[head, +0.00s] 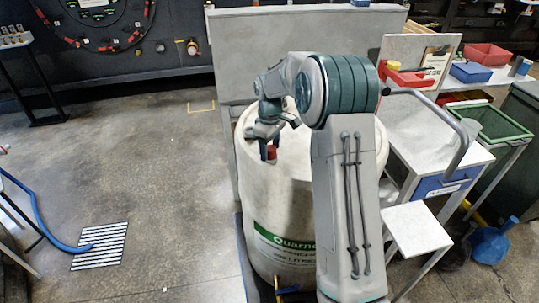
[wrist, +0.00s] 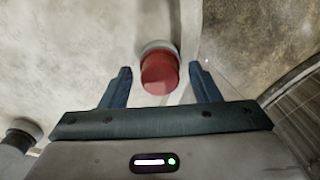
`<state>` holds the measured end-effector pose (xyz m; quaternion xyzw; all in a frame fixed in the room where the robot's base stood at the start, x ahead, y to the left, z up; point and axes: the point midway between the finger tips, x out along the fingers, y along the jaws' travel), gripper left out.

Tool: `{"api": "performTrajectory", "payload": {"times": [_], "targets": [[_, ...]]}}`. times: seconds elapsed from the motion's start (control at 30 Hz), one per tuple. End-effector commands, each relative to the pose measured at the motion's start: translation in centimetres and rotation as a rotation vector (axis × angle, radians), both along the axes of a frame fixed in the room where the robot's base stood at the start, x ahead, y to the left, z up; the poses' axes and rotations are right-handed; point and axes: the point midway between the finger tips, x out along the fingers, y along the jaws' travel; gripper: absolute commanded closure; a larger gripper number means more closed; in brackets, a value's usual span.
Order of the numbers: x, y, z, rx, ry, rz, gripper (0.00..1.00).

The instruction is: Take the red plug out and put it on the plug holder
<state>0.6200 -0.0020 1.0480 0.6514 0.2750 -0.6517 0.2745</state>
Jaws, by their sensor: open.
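The red plug (wrist: 160,74) sits in a pale collar on top of the large white drum (wrist: 75,40). In the head view the red plug (head: 271,152) shows at the drum's upper left, just below my gripper. The white drum (head: 285,200) has a green label on its side. My gripper (wrist: 162,84) is open in the wrist view, with one blue finger on each side of the plug and gaps to both. In the head view my gripper (head: 266,145) is small and partly covered by its own wrist. I cannot make out the plug holder for certain.
A white work table (head: 440,150) with a blue drawer stands right of the drum. Red bins and a green crate (head: 498,123) are beyond it. A grey panel (head: 300,50) stands behind the drum.

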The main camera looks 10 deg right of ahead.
Motion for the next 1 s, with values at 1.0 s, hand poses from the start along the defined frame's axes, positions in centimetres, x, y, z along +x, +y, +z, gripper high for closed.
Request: {"api": "performTrajectory", "payload": {"times": [1.0], "targets": [[0.01, -0.02, 0.04, -0.001, -0.001, -0.875, 0.44]]}}
